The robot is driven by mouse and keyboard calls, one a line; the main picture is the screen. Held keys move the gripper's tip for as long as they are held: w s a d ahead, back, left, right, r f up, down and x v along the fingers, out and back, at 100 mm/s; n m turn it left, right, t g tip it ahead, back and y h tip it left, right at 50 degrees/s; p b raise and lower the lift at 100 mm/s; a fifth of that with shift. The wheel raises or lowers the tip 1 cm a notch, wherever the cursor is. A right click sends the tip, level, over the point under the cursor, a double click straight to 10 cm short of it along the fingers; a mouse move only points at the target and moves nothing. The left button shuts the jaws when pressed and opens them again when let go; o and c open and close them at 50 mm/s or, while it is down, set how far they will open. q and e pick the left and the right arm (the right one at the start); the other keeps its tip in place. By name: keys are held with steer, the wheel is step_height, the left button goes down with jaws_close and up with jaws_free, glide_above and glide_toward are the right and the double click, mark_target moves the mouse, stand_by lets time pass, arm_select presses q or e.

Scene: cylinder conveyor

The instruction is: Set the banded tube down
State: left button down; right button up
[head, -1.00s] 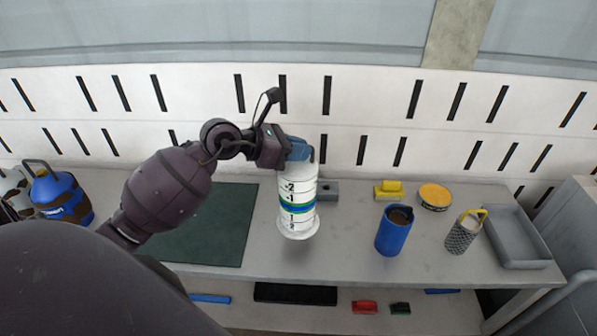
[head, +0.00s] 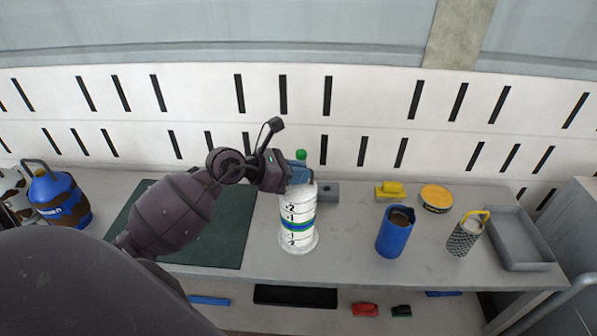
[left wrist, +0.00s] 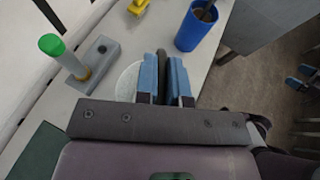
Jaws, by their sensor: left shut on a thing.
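The banded tube (head: 297,232) is white with blue and green bands and black numbers. It stands upright over the grey table in the head view. My left gripper (head: 302,177) is shut on its top. The tube's base is at or very near the tabletop; I cannot tell whether it touches. In the left wrist view, a white round part of the tube (left wrist: 128,82) shows beside the blue fingers of my left gripper (left wrist: 163,85). Blue fingers, apparently of my right gripper (left wrist: 301,77), show small at that view's right edge.
Right of the tube stand a blue cup (head: 394,236), a yellow block (head: 389,192), a round yellow tin (head: 436,197), a patterned canister (head: 462,239) and a grey tray (head: 519,262). Behind is a grey block (head: 328,192) with a green-topped post (left wrist: 52,45). A dark green mat (head: 225,237) lies left.

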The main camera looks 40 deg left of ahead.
arm_select(q)
steer(key=c, duration=1.2)
jaws_free()
steer(key=shift+r, duration=0.15)
steer(key=v, duration=1.2)
steer(key=s+d+f+m+y, duration=0.2)
steer(key=s+d+f+m, duration=0.1)
steer(key=f+m, duration=0.6)
steer(key=s+d+f+m+y, duration=0.3)
steer(key=s+d+f+m, duration=0.1)
steer(key=f+m, duration=0.6)
steer(key=s+d+f+m+y, duration=0.3)
steer(key=s+f+m, duration=0.2)
steer(key=f+m, duration=0.4)
steer(key=shift+d+m, duration=0.4)
steer(key=shift+m, duration=0.5)
